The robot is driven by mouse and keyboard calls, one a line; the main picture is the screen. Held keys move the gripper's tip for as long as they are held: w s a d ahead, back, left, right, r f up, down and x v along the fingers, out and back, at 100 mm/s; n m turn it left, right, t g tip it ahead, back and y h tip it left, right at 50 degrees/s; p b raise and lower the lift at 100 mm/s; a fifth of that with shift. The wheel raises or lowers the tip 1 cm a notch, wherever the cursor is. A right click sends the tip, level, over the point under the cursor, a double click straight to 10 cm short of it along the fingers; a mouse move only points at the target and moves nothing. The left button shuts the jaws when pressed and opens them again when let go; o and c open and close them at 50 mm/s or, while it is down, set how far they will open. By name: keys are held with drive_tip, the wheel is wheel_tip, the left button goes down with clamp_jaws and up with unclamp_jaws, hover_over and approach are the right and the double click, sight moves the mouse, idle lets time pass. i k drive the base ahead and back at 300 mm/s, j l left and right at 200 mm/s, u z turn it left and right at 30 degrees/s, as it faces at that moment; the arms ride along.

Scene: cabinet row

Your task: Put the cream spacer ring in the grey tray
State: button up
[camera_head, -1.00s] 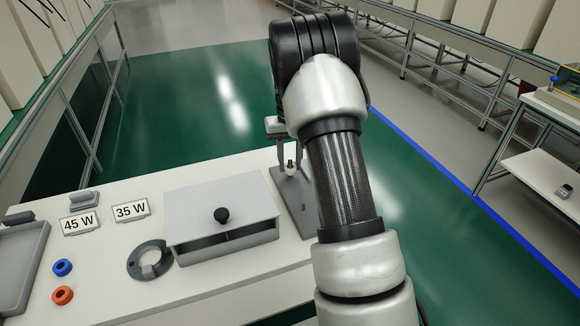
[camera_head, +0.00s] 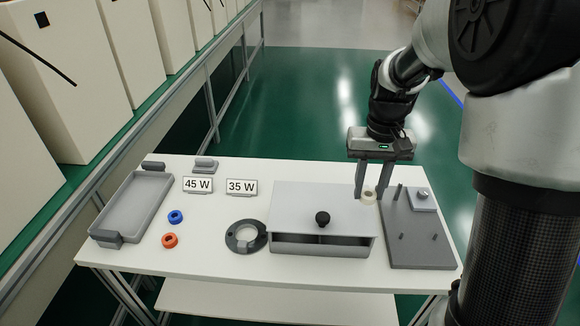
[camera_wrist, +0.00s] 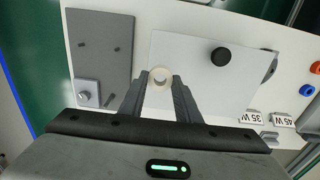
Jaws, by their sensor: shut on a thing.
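The cream spacer ring (camera_head: 368,197) is held between the fingertips of my gripper (camera_head: 370,194), above the right edge of the grey box's lid. In the wrist view the ring (camera_wrist: 160,76) sits between the two dark fingers of my gripper (camera_wrist: 161,82), its hole facing the camera. The fingers are shut on it. The grey tray (camera_head: 108,238) lies at the left end of the white table, with raised walls and dark grey end blocks.
The lidded grey box (camera_head: 320,213) with a black knob stands between ring and tray. A grey plate with pegs (camera_head: 420,252) is at right. Blue (camera_head: 176,216) and orange (camera_head: 169,240) rings, a dark slotted ring (camera_head: 233,243) and signs 45 W (camera_head: 197,184) and 35 W (camera_head: 241,187) also sit there.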

sight(137, 205)
drive_tip(key=j+u, duration=0.2)
drive_tip(key=j, duration=0.35)
drive_tip(key=j+u, duration=0.15)
drive_tip(key=j, duration=0.35)
drive_tip(key=i+j+u, duration=0.2)
drive_tip(key=j, duration=0.3)
drive_tip(key=j+u, duration=0.2)
drive_tip(key=j, duration=0.35)
